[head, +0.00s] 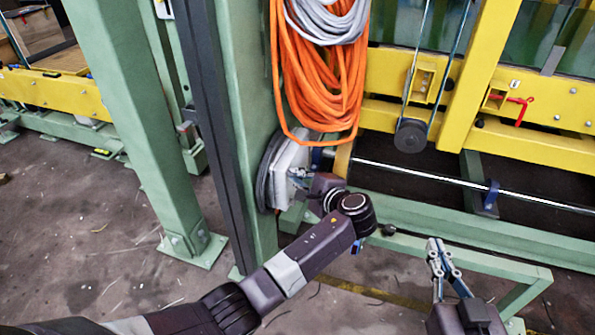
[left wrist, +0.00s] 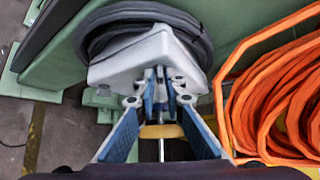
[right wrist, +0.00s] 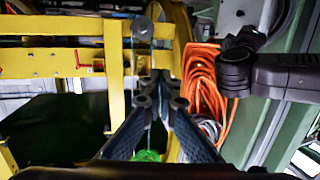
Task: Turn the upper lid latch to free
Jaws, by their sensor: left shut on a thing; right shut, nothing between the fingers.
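A pale grey box (head: 286,158) is fixed to the green post, with a dark cable coil (head: 264,178) around it. It also shows in the left wrist view (left wrist: 140,62), with the coil behind it (left wrist: 112,25). My left gripper (head: 299,174) is at the box's front edge. Its fingertips (left wrist: 160,76) are closed on a small part there, seemingly the upper lid latch, which the fingers mostly hide. I cannot make out the latch's angle. My right gripper (head: 436,246) is shut and empty at the lower right, well apart from the box; its closed fingertips show in its wrist view (right wrist: 157,82).
An orange hose coil (head: 318,75) hangs on the green post (head: 243,70) just above the box. A yellow frame (head: 487,70), a dark pulley (head: 411,136) and a shiny rod (head: 450,181) lie to the right. A green beam (head: 480,258) runs below. Open floor lies at lower left.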

